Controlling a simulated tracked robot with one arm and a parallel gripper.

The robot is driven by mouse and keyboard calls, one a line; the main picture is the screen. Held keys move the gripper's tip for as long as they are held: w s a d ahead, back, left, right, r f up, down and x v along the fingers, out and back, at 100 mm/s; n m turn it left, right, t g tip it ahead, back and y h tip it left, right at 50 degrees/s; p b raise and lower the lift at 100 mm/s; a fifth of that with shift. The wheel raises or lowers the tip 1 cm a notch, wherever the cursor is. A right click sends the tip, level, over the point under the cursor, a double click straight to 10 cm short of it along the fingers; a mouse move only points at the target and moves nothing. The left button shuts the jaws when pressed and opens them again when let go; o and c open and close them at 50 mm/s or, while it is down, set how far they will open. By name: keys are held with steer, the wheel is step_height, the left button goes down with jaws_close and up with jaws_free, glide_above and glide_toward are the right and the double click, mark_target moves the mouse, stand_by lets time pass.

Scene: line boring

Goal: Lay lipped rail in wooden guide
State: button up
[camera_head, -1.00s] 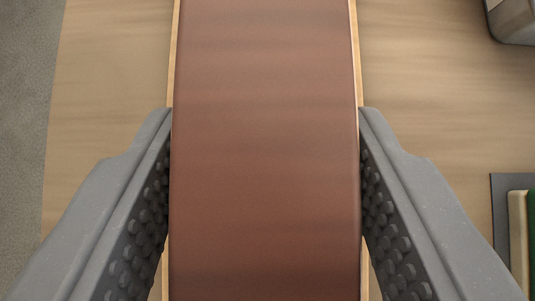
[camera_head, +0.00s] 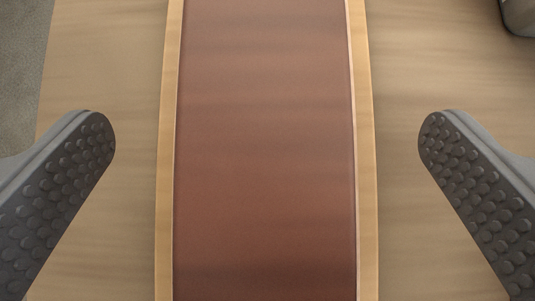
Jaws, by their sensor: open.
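The reddish-brown rail (camera_head: 265,150) runs from the top to the bottom of the view, and both its ends lie outside the picture. The pale wooden guide (camera_head: 367,170) shows as a strip along each side of the rail. The rail lies between these strips, with a thin light line along its right edge. I cannot tell how deep it sits. My gripper (camera_head: 266,135) is wide open, with one studded grey finger on each side, clear of both the rail and the guide.
A grey container (camera_head: 519,17) is cut off at the top right corner. Grey floor (camera_head: 22,80) shows past the table edge at the upper left.

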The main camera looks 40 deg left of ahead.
steer(key=shift+r, duration=0.1)
stand_by(0.3)
steer(key=shift+p+v, duration=2.5)
steer(key=shift+v, duration=1.9)
steer(key=shift+s, duration=0.15)
